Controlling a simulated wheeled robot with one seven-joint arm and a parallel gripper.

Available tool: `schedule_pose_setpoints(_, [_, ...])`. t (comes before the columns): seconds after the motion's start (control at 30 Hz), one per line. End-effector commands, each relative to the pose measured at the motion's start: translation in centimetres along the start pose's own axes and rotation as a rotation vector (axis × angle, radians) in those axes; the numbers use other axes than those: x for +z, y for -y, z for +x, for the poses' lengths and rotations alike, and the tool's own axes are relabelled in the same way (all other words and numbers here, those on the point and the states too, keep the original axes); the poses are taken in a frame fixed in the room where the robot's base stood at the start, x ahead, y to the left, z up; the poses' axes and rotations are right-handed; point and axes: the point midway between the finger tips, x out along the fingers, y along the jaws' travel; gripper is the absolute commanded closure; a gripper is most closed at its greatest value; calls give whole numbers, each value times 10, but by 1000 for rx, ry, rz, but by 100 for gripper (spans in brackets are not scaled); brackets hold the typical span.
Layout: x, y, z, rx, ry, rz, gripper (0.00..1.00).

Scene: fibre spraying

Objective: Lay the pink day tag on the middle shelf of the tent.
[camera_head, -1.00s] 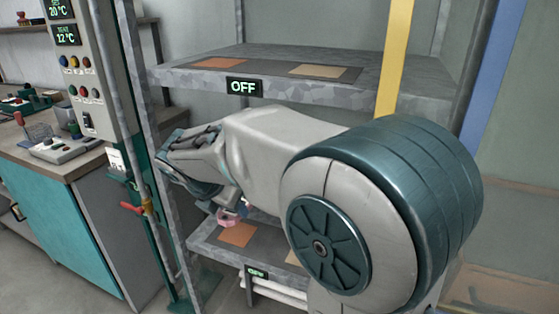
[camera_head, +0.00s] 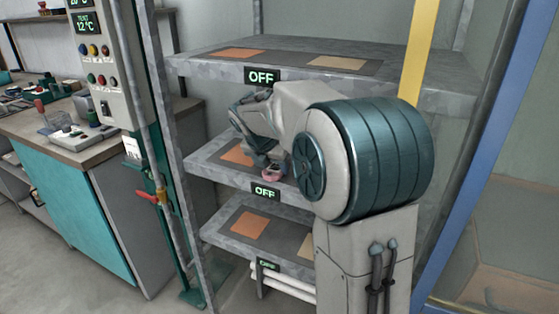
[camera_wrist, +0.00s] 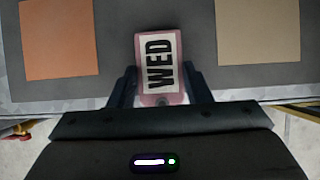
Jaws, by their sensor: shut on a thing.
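The pink day tag (camera_wrist: 160,70) has a white face reading "WED" and is between my gripper's fingers (camera_wrist: 160,88) in the wrist view. It also shows as a small pink piece (camera_head: 273,173) in the head view. My gripper (camera_head: 268,165) is shut on the tag, over the front of the middle shelf (camera_head: 212,168). An orange square (camera_wrist: 58,38) lies left of the tag and a tan square (camera_wrist: 257,30) lies right of it. I cannot tell whether the tag touches the shelf.
The upper shelf (camera_head: 400,90) is above my arm, and the lower shelf (camera_head: 225,238) is below. Each shelf front has an "OFF" sign. A yellow post (camera_head: 420,50) and a blue post (camera_head: 500,150) stand right. A red-handled valve (camera_head: 147,197) is left of the rack.

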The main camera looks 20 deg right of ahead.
Motion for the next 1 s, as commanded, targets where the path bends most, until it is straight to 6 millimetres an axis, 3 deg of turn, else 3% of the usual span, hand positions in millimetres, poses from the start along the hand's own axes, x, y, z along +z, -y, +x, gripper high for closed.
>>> schedule_pose_setpoints(0.23, [31,1,19,-2,-1,3,77])
schedule_pose_setpoints(0.63, [24,1,25,-1,-1,0,77])
schedule_pose_setpoints(0.67, [24,1,25,0,0,0,47])
schedule_pose_setpoints(0.7, [24,1,24,0,0,0,36])
schedule_pose_setpoints(1.0, [24,1,23,0,0,1,34])
